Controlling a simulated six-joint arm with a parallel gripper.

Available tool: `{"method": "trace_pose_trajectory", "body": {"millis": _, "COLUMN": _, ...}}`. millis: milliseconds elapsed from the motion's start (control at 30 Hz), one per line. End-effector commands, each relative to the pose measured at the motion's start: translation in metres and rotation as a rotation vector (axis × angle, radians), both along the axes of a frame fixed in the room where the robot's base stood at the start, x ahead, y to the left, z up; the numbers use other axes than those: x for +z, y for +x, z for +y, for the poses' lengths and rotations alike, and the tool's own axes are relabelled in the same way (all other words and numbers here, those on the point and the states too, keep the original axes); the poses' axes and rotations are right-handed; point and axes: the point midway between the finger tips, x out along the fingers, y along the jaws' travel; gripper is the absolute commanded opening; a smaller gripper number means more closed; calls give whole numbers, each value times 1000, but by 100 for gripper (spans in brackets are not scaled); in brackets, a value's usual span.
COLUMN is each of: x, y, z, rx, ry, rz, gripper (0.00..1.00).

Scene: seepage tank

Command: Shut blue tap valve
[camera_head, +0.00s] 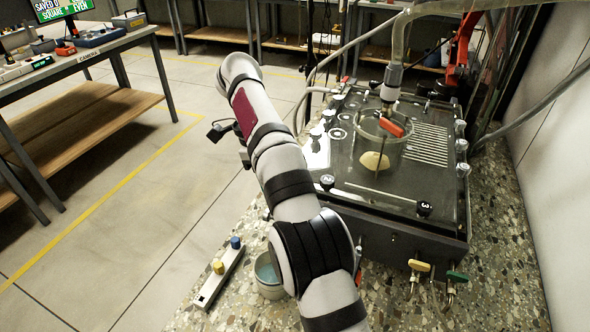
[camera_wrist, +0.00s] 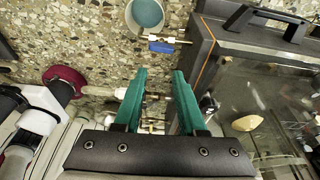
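The blue tap valve (camera_wrist: 161,46) shows in the wrist view as a blue handle on a brass fitting, close to the tank's dark frame (camera_wrist: 228,45). My gripper (camera_wrist: 159,73) has two green fingers, apart and empty. Their tips are just below the blue handle in that picture, and I see no contact. In the head view my arm hides the blue tap and my gripper. The tank (camera_head: 380,210) stands on a speckled stone top, with a yellow tap (camera_head: 419,266) and a green tap (camera_head: 457,276) on its front.
A small bowl (camera_wrist: 148,13) with bluish contents stands near the blue tap; it also shows in the head view (camera_head: 270,290), partly behind my arm. A white strip with yellow and blue knobs (camera_head: 219,276) lies left of it. Brass fittings (camera_wrist: 152,97) show between my fingers.

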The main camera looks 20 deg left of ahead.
Motion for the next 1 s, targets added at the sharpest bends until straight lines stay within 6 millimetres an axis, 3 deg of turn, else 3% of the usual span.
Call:
{"method": "trace_pose_trajectory", "body": {"millis": 167, "x": -1, "y": -3, "z": 5, "rx": 139, "ry": 0, "rz": -10, "gripper": 40}}
{"method": "trace_pose_trajectory", "body": {"millis": 267, "x": -1, "y": -5, "z": 3, "rx": 428, "ry": 2, "rz": -9, "gripper": 40}}
{"method": "trace_pose_trajectory", "body": {"millis": 533, "x": -1, "y": -8, "z": -3, "rx": 1475, "ry": 12, "rz": -9, "gripper": 40}}
{"method": "trace_pose_trajectory", "body": {"millis": 800, "x": -50, "y": -8, "z": -1, "rx": 1483, "ry": 10, "rz": -5, "gripper": 40}}
{"method": "trace_pose_trajectory", "body": {"millis": 1000, "x": -62, "y": -8, "z": -1, "rx": 1481, "ry": 9, "rz": -7, "gripper": 40}}
